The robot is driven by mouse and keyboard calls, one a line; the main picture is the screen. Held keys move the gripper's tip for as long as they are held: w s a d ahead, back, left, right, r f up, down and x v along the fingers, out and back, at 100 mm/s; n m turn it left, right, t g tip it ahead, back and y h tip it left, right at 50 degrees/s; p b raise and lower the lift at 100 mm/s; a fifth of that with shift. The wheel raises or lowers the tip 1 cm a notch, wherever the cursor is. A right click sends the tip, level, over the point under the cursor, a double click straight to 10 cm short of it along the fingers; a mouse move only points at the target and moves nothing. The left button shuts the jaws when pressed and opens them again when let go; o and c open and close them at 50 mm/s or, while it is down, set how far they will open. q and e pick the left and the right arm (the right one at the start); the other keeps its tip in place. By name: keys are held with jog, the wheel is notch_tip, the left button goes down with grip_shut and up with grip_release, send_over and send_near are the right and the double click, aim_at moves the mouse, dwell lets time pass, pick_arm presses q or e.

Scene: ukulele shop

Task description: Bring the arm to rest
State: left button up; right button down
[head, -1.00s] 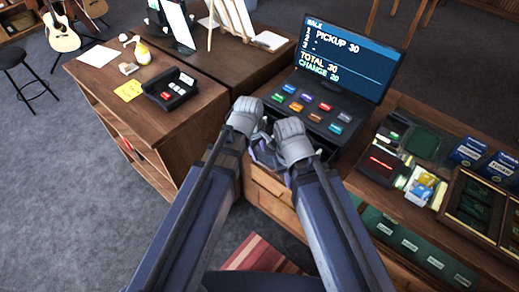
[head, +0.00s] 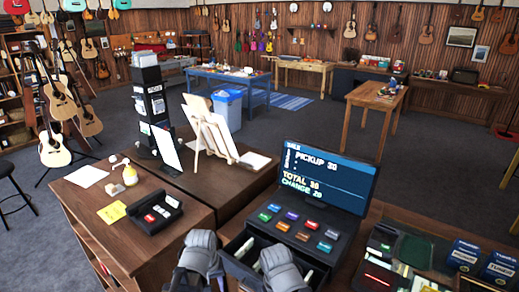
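My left gripper (head: 197,262) and my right gripper (head: 281,268) are side by side at the bottom edge of the head view, with a gap between them. Their fingertips are hidden, so I cannot tell whether either is open or shut. Both are in front of the cash register (head: 292,229), which has coloured keys and a screen (head: 327,178) reading PICKUP 30, TOTAL 30, CHANGE 20. The register's drawer (head: 237,254) stands out, with its inside partly visible; my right gripper covers part of it.
A wooden counter (head: 85,203) on the left holds a card terminal (head: 155,212), a yellow note (head: 112,212) and a paper sheet (head: 87,176). A small easel (head: 208,135) stands behind. Small boxes (head: 464,255) are at the right. Open floor (head: 290,128) lies beyond.

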pick_arm(q)
jog(key=s+d+f+m+g+y+b, duration=0.1)
jog(key=s+d+f+m+b, duration=0.5)
jog(key=f+b, duration=0.4)
jog(key=shift+s+d+f+m+y+b, duration=0.3)
jog(key=shift+s+d+m, duration=0.1)
jog(key=shift+s+d, duration=0.45)
pick_arm(e)
notch_tip(320, 180, down, 11)
jog(key=shift+r, duration=0.2)
pick_arm(q)
jog(key=shift+g, duration=0.3)
